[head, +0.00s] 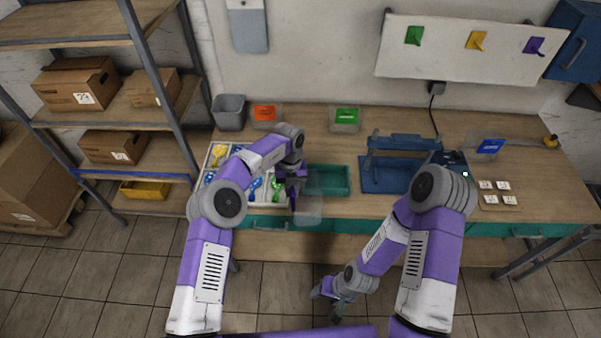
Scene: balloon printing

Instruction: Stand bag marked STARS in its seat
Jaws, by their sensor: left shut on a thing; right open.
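My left gripper (293,200) is over the table's front part, between the white sorting tray and the teal tray. It is shut on a see-through bag (309,211), which hangs beside it near the table's front edge. I cannot read any mark on this bag. Other clear holders or bags stand at the back: one with an orange label (264,112), one with a green label (346,116), one with a blue label (490,146). Their lettering is too small to read. My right gripper (328,303) is open and empty, low in front of the table. I cannot make out the seat.
The white sorting tray (208,160) holds coloured balloons, partly behind my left arm. The teal tray (335,180) looks empty. A blue press (385,174) stands right of it. White cards (495,186) lie at right. A grey bin (229,111) stands at back left. Shelves (110,112) are left.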

